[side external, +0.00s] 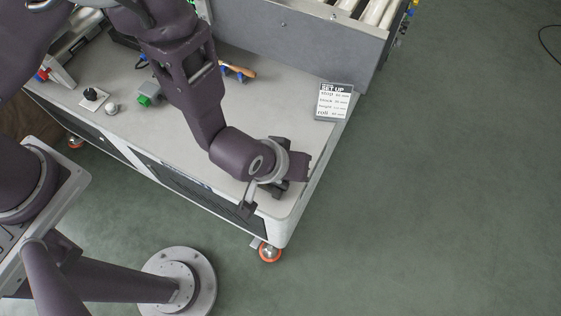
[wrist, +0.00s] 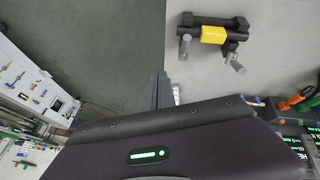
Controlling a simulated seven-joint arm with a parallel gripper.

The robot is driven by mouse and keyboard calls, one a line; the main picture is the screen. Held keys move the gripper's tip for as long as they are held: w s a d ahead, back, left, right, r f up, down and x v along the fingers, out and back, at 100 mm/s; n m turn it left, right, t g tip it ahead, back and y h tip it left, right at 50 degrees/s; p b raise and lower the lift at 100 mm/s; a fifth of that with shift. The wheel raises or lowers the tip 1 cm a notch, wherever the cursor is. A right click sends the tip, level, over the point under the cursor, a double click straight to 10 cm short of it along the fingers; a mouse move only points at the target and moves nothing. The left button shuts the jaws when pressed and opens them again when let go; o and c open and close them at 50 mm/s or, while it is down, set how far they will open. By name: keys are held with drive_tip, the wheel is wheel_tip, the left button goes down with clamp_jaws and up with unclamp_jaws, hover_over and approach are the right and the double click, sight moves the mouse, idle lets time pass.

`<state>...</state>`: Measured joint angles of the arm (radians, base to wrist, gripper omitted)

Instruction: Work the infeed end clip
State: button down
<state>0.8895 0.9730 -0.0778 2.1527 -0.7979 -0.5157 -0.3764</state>
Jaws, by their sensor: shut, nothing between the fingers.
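A black clip-like part with a yellow middle and grey pins (wrist: 214,34) lies on the pale tabletop in the wrist view; I cannot tell for sure that it is the infeed end clip. In the side view my wrist covers most of that corner and the clip cannot be made out clearly. My gripper (wrist: 158,90) is shut and empty, beside the tabletop edge and apart from the clip. In the side view my gripper (side external: 247,207) is at the front right corner of the bench.
The bench top (side external: 225,125) holds a set-up card (side external: 333,101), a green connector (side external: 149,93), a black knob (side external: 91,94) and a wooden-handled tool (side external: 240,70). A roller conveyor (side external: 320,25) stands at the back.

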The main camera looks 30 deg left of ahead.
drive_tip(key=w+r+m+g+h, duration=0.1)
drive_tip(key=w+g, duration=0.4)
drive_tip(key=w, duration=0.1)
drive_tip(key=w+a+r+m+g, duration=0.2)
drive_tip(key=w+a+r+g, duration=0.25)
drive_tip(key=a, duration=0.35)
drive_tip(key=shift+t, duration=0.25)
drive_tip(key=x, duration=1.8)
drive_tip(key=shift+s+a+f, duration=0.1)
drive_tip(key=shift+a+f, duration=0.25)
drive_tip(key=shift+s, duration=0.1)
